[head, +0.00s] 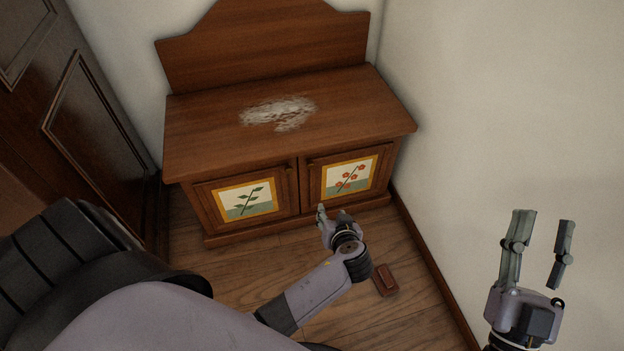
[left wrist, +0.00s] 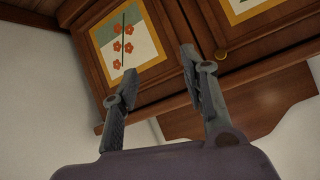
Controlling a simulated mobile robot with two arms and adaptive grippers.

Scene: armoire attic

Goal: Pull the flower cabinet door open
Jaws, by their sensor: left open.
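The wooden cabinet (head: 290,120) stands in the corner. Its right door (head: 350,180) has a panel with red flowers; this flower door shows upside down in the left wrist view (left wrist: 127,48). It looks closed. My left gripper (head: 332,218) is in front of its lower left part, open and empty; the left wrist view shows its two fingers (left wrist: 158,75) apart. One fingertip overlaps the flower door's inner edge; I cannot tell if it touches. That door's knob is not clear. My right gripper (head: 540,235) is open and empty, well right of the cabinet.
A small reddish-brown block (head: 384,280) lies on the floor. A wall (head: 500,110) is close at right, a dark panelled door (head: 85,110) at left.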

